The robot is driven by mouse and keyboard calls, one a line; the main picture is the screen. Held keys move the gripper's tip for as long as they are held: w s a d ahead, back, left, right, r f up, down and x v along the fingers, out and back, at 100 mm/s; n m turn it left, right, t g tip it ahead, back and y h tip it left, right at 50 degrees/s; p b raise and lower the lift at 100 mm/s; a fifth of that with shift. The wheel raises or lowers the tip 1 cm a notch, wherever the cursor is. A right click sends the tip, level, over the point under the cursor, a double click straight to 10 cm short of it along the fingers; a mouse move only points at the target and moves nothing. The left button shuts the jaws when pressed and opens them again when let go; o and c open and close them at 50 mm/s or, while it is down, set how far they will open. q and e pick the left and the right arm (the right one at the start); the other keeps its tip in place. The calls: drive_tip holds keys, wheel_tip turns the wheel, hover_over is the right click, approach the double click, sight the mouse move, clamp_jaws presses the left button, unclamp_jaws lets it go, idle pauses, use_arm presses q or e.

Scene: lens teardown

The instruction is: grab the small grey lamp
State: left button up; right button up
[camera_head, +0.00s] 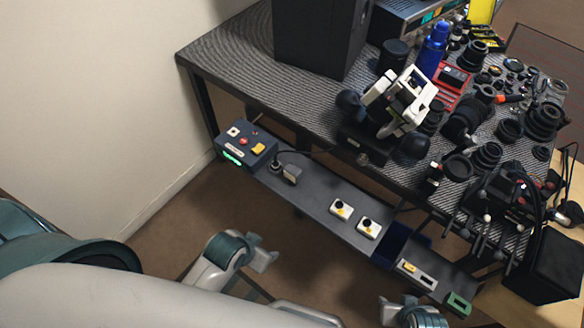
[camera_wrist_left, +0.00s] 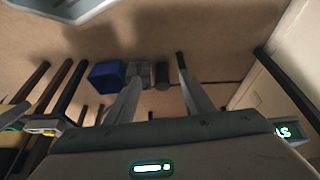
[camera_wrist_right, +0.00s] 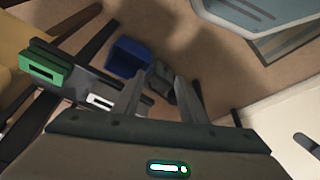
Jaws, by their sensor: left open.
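A small grey object (camera_head: 291,173), which looks like the small grey lamp, stands on the left part of the long dark shelf (camera_head: 318,190), beside a dark round piece. A thin cable runs near it, and its exact shape is too small to tell. My left gripper (camera_head: 265,252) is open and empty, below and in front of the shelf, apart from the grey object. The left wrist view shows its two spread fingers (camera_wrist_left: 155,92). My right gripper (camera_head: 398,305) is further right, below the shelf; its fingers (camera_wrist_right: 162,88) are apart and empty in the right wrist view.
A control box (camera_head: 245,145) with buttons sits at the shelf's left end. Floor between grippers and shelf is clear.

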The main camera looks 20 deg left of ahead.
use_arm(q)
drive_tip(key=w+d+r+m+g+h+p, duration=0.1)
drive_tip(key=w+d+r+m, duration=0.25)
drive_tip(key=d+r, duration=0.25)
drive_tip(key=w+d+r+m+h, duration=0.2)
drive_tip(key=w+d+r+m, duration=0.1)
drive_tip(key=d+r+m, duration=0.25)
drive_tip(key=w+d+r+m+g+h+p, duration=0.1)
drive_tip(key=w+d+r+m, duration=0.2)
drive_tip(key=d+r, duration=0.35)
drive_tip(key=w+a+r+m+g+y, duration=0.1)
drive_tip(key=w+a+r+m+y, duration=0.1)
drive_tip(key=w+a, duration=0.5)
drive_tip(key=w+a+r+m+g+y, duration=0.1)
drive_tip(key=w+a+r+m+y, duration=0.2)
drive_tip(key=w+a+m, duration=0.2)
drive_tip(key=w+a, duration=0.2)
drive_tip(key=a, duration=0.2)
drive_tip(key=shift+r, duration=0.35)
use_arm(e)
drive_tip(key=s+f, duration=0.5)
drive_tip(key=f, duration=0.4)
drive_tip(key=s+d+f, duration=0.1)
drive_tip(key=s+f, duration=0.4)
drive_tip(key=f, duration=0.4)
drive_tip(key=s+f+g, duration=0.1)
drive_tip(key=s+f, duration=0.4)
drive_tip(key=f, duration=0.5)
drive_tip(key=shift+s+d+n, duration=0.3)
